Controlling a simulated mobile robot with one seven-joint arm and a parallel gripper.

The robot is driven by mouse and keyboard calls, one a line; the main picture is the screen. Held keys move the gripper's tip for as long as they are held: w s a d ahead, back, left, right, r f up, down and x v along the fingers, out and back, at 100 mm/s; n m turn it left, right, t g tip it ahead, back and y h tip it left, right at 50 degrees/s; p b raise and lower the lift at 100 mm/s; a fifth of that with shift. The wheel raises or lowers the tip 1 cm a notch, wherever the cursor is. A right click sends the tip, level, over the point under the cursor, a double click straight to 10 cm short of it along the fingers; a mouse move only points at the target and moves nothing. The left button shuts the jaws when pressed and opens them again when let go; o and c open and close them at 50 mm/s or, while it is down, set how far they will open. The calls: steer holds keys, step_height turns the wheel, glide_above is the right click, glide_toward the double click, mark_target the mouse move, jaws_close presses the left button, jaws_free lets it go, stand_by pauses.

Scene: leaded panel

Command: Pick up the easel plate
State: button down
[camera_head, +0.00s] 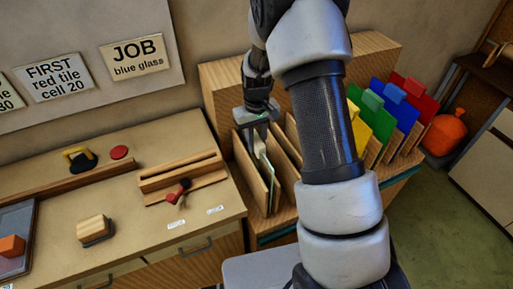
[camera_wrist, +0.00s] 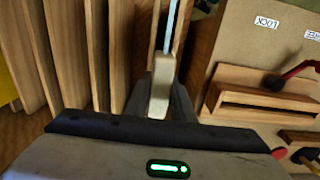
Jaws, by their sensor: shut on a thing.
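The easel plate (camera_head: 267,170) looks like a thin pale sheet with a light wooden grip on its edge. It stands in the left slot of the wooden rack (camera_head: 245,170), between upright dividers. My gripper (camera_head: 259,137) points down over that slot and is shut on the plate's grip. In the wrist view the light grip (camera_wrist: 160,88) sits between my two dark fingers (camera_wrist: 160,100), and the plate's thin bluish edge (camera_wrist: 173,25) runs away from it. The plate's lower part is hidden by the rack, and my arm covers the middle of the rack.
Yellow (camera_head: 358,130), green (camera_head: 376,118), blue (camera_head: 398,110) and red (camera_head: 420,100) panels stand in slots to the right. A workbench (camera_head: 150,215) on the left holds a slotted wooden block (camera_head: 180,180) and a red-handled tool (camera_head: 180,188). Wooden dividers (camera_wrist: 95,50) stand close to my gripper.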

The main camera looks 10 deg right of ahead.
step_height(320, 180, up, 28)
stand_by(0.6)
stand_by(0.6)
